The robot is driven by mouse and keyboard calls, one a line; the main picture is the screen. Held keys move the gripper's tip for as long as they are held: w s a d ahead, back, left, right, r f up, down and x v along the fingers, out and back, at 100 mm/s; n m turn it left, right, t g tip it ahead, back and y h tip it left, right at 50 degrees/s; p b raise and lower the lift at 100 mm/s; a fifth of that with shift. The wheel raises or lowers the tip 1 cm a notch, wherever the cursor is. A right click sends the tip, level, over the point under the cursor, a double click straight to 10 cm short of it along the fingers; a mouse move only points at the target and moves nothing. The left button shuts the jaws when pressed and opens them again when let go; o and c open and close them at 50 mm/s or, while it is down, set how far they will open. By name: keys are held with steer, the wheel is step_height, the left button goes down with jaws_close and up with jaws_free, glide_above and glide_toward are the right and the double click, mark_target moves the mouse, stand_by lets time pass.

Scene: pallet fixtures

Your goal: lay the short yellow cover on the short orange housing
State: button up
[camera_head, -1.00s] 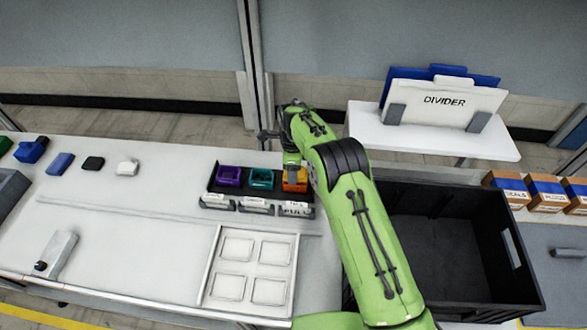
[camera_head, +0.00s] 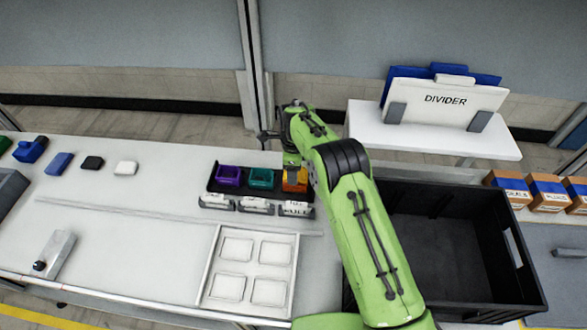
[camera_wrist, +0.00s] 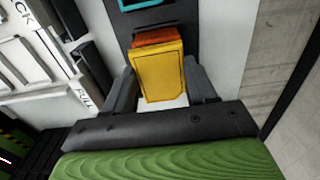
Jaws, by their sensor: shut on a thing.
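The short yellow cover (camera_wrist: 159,76) is between the two fingers of my gripper (camera_wrist: 164,88) in the wrist view, and my gripper is shut on it. The short orange housing (camera_wrist: 152,37) shows just beyond and partly under the cover, which hides most of it. In the head view the orange housing (camera_head: 295,186) sits at the right end of a black tray (camera_head: 245,197). My gripper (camera_head: 293,172) is right above it there, and the arm hides part of the housing. I cannot tell whether the cover touches the housing.
A purple housing (camera_head: 229,175) and a teal housing (camera_head: 262,178) stand left of the orange one. Labelled holders (camera_head: 256,206) line the tray's front. A white four-pocket plate (camera_head: 212,290) lies in front. A black crate (camera_head: 437,240) is at right. Several covers, one white (camera_head: 125,168), lie at left.

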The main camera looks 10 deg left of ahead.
steer(key=shift+f+b, duration=0.35)
steer(key=shift+f, duration=0.2)
steer(key=o, duration=1.1)
step_height(320, 180, up, 16)
steer(key=shift+f+p, duration=0.1)
steer(key=shift+p, duration=0.8)
